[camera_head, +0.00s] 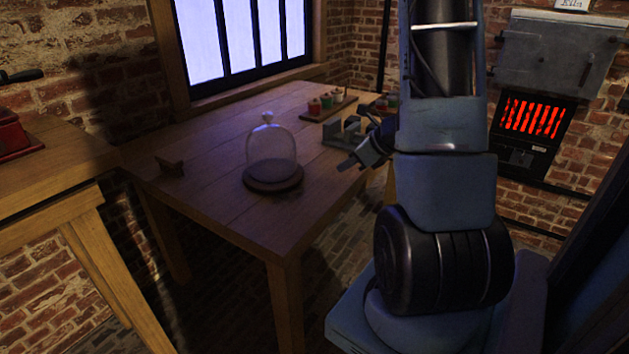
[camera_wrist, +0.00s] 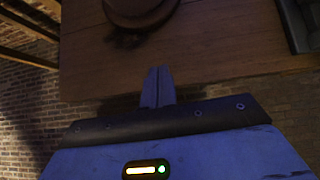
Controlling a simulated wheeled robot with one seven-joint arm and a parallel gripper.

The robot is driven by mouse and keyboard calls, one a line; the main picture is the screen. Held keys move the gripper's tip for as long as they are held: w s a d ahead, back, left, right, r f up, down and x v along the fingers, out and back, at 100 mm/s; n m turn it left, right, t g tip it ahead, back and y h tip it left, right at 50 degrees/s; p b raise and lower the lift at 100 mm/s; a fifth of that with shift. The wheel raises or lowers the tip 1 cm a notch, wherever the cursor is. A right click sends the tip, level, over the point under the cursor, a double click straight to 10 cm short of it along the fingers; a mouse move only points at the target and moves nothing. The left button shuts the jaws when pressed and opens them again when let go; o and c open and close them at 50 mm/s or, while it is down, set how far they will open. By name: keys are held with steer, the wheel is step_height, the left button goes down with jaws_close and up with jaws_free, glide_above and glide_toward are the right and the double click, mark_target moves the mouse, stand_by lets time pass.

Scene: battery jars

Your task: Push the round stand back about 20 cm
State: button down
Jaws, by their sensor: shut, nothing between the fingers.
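The round stand (camera_head: 273,180) is a dark wooden disc on the wooden table (camera_head: 222,205), near its front edge. A clear glass dome (camera_head: 270,146) with a knob on top sits on it. In the wrist view the round stand (camera_wrist: 140,14) shows in part at the top edge, and the dome cannot be made out. My gripper (camera_head: 347,167) is at the table's right side, to the right of the stand and apart from it. In the wrist view my gripper (camera_wrist: 158,72) has its fingers together and empty, pointing toward the table, with a gap to the stand.
Several small coloured jars (camera_head: 326,101) stand on a board at the table's back. A grey metal object (camera_head: 343,135) lies near the right edge. The tabletop behind the stand looks clear. A glowing stove (camera_head: 531,117) is at the right.

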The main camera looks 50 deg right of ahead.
mark_target(301, 181)
steer(key=b+x, duration=0.1)
steer(key=x, duration=0.9)
steer(key=shift+f, duration=0.15)
steer(key=w, duration=0.2)
steer(key=shift+w+a+r, duration=0.15)
steer(key=shift+w+r, duration=0.05)
steer(key=shift+w, duration=0.75)
steer(key=w, duration=0.6)
steer(key=w+a, duration=0.1)
steer(key=w, duration=0.6)
steer(key=w+a, duration=0.1)
steer(key=w, duration=0.6)
steer(key=shift+a, duration=0.2)
